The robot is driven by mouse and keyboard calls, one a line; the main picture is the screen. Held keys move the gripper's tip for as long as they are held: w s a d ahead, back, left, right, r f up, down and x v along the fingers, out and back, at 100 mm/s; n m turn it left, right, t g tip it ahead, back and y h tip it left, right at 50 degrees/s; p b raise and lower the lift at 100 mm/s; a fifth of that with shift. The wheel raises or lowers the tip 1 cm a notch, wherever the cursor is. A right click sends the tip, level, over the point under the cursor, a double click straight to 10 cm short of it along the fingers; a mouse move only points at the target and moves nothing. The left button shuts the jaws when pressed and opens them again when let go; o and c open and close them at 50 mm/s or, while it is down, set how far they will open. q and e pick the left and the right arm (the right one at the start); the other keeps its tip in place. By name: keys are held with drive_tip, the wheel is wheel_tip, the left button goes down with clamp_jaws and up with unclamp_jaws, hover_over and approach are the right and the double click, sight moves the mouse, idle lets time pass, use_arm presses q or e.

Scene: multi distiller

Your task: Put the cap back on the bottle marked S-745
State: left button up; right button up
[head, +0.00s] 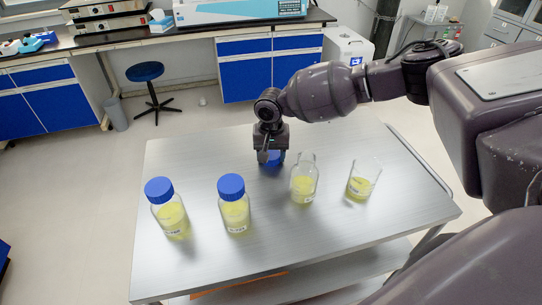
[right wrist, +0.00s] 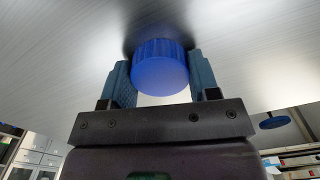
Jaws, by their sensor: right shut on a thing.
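My right gripper (head: 271,158) is shut on a blue screw cap (head: 272,160), low at the far side of the metal table (head: 300,240). In the right wrist view the ribbed cap (right wrist: 160,68) sits between the two fingers, close to the table surface. An uncapped glass bottle (head: 303,186) with yellow liquid stands upright just right of the gripper. Two bottles with blue caps, the left one (head: 171,216) and the middle one (head: 235,212), stand nearer the front. Labels are too small to read. My left gripper is out of view.
An open glass beaker (head: 360,185) with yellow liquid stands right of the uncapped bottle. Beyond the table are a blue stool (head: 146,74) and blue-fronted lab benches (head: 250,75).

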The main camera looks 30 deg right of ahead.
drive_tip(key=shift+r+p, duration=1.5)
drive_tip(key=shift+r, duration=8.5)
drive_tip(key=s+a+f+n, duration=0.2)
drive_tip(key=s+a, duration=0.1)
drive_tip(key=s, duration=0.1)
drive_tip(key=s+a+f+n, duration=0.2)
drive_tip(key=s+a+f, duration=0.1)
drive_tip(key=s, duration=0.1)
drive_tip(key=s+a+f+n, duration=0.1)
drive_tip(key=s+a+f, duration=0.1)
drive_tip(key=s, duration=0.3)
drive_tip(key=shift+a+f+n, duration=0.3)
drive_tip(key=shift+a+n, duration=0.1)
drive_tip(key=shift+a, duration=0.25)
